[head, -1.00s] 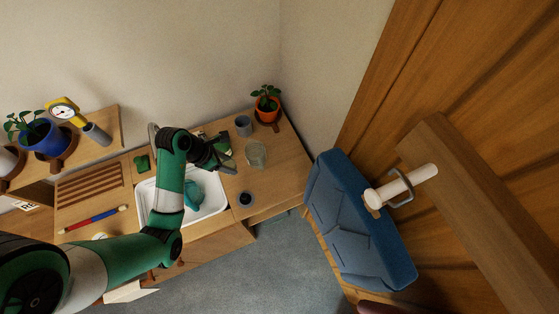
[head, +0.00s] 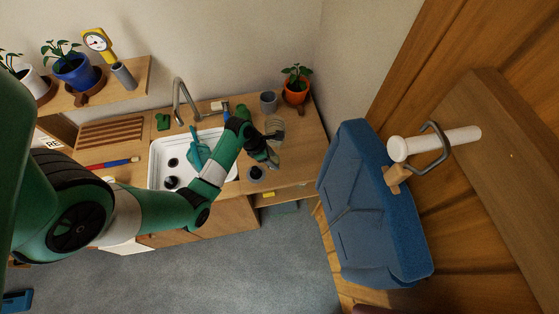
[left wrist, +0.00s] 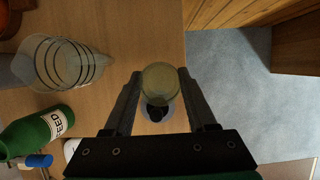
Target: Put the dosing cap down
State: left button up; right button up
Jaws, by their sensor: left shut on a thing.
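The dosing cap (left wrist: 160,80) is a small round, pale yellowish translucent cup between the fingertips of my left gripper (left wrist: 160,90) in the left wrist view. The gripper is shut on it. In the head view my left gripper (head: 272,160) is over the right part of the counter, and the cap cannot be made out there. A small grey cup with a dark inside (head: 255,174) stands close by the gripper; in the left wrist view a dark round shape (left wrist: 155,112) shows just below the cap, partly covered by it. My right gripper is not in view.
A clear ringed beaker (left wrist: 66,63) and a green bottle marked FEED (left wrist: 38,130) stand left of the gripper in the left wrist view. A grey cup (head: 269,102) and a potted plant (head: 296,84) stand behind. The white sink (head: 160,150) is left. The counter's front edge is near.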

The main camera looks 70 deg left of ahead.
aim_at(278, 157)
pick_arm(q)
jog(key=w+a+f, duration=0.1)
jog(key=w+a+f+b, duration=0.1)
jog(key=f, duration=0.1)
jog(key=w+f+b, duration=0.1)
jog(key=f, duration=0.1)
jog(key=shift+a+f, duration=0.15)
jog(key=shift+a, duration=0.25)
jog(key=shift+w+a, duration=0.1)
jog(key=shift+w+a+f, duration=0.1)
jog(key=shift+f, duration=0.25)
jog(key=shift+f+b, duration=0.75)
jog(key=shift+f, duration=0.7)
jog(key=shift+f, duration=0.1)
jog(key=o, duration=1.3)
jog(key=shift+o, duration=0.2)
